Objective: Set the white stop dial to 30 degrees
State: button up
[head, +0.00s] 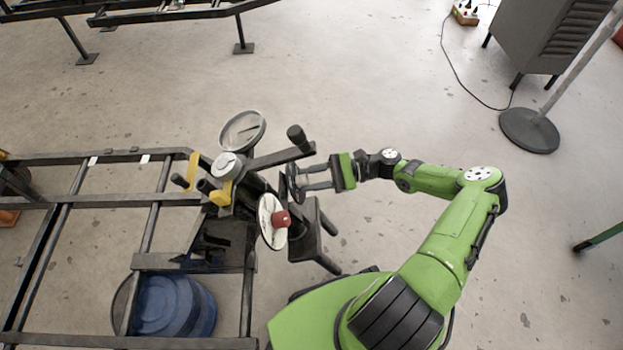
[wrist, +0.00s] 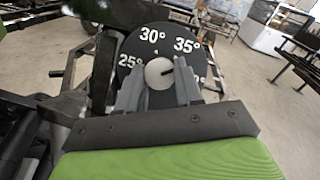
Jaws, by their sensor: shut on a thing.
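The stop dial shows in the wrist view as a dark round plate (wrist: 136,47) with white degree numbers and a white centre knob (wrist: 158,73). The numbers 25, 30 and 35 are readable, with 30 near the top; another at the right is partly hidden by a finger. A small light mark sits above the knob, between 30 and 35. A short dark line on the knob points right. My gripper (wrist: 160,82) is shut on the knob, one finger on each side. In the head view my gripper (head: 304,178) reaches the dial (head: 292,183) from the right.
A white disc with a red knob (head: 282,219) stands just below the dial. A dark lever bar (head: 270,158), a round gauge (head: 243,131) and yellow parts (head: 221,193) are close by. A blue drum (head: 172,305) stands within the frame.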

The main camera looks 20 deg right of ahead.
jog(key=n+g, duration=0.1)
jog(key=n, duration=0.3)
jog(key=shift+w+n+g+h, duration=0.1)
jog(key=shift+n+g+h, duration=0.2)
jog(key=shift+g, duration=0.1)
jog(key=n, duration=0.2)
jog(key=n+g+h, duration=0.1)
jog(key=n, duration=0.2)
jog(key=shift+r+g, duration=0.15)
jog(key=shift+g, duration=0.15)
jog(key=n+h, duration=0.1)
jog(key=n, duration=0.1)
jog(key=n+h, duration=0.1)
jog(key=n, duration=0.1)
jog(key=shift+w+r+n+g, duration=0.1)
jog(key=shift+n+g, duration=0.2)
jog(key=shift+n, duration=0.1)
jog(key=shift+r+n+h+b, duration=0.1)
jog(key=shift+n+h+b, duration=0.5)
jog(key=shift+n, duration=1.1)
jog(key=o, duration=1)
jog(key=shift+o, duration=0.2)
